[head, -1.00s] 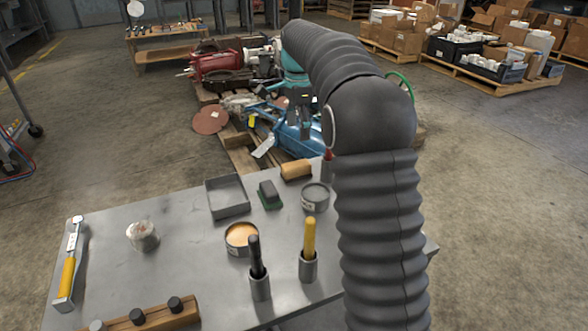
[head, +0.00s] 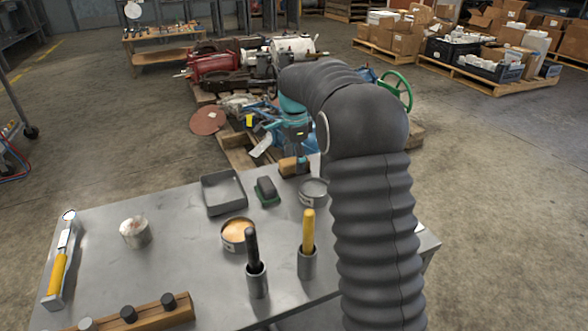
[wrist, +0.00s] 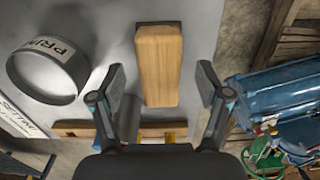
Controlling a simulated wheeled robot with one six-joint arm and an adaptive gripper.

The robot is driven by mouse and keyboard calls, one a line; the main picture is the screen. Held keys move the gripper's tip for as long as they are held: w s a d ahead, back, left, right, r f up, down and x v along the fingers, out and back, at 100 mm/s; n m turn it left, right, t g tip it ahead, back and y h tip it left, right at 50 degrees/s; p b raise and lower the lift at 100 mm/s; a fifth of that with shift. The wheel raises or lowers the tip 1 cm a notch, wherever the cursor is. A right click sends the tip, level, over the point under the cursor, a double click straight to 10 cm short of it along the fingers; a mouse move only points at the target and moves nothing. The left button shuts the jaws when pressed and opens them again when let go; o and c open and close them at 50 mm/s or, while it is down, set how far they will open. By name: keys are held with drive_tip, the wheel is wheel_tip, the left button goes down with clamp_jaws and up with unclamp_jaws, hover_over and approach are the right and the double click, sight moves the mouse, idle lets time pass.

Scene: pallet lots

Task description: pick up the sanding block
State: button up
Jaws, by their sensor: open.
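The sanding block looks like a light wooden block (head: 288,167) at the far edge of the metal table; in the wrist view it is a long tan block (wrist: 158,65) with a darker end. My gripper (head: 303,164) is at the block in the head view and partly covers it. In the wrist view my gripper (wrist: 162,80) is open, one finger on each side of the block, with a gap showing on both sides. Whether the fingertips are down at table height is hard to tell.
A grey can (head: 313,191) stands close to the block; its label shows in the wrist view (wrist: 45,75). A dark block on a green base (head: 267,190) and a grey tray (head: 224,193) lie to the left. Blue machinery (wrist: 285,92) lies beyond the table edge.

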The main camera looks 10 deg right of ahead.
sight(294, 160)
drive_tip(key=shift+f, duration=0.7)
drive_tip(key=c, duration=1.4)
wheel_tip(294, 160, up, 10)
drive_tip(key=shift+r+p, duration=0.1)
drive_tip(key=shift+p, duration=1)
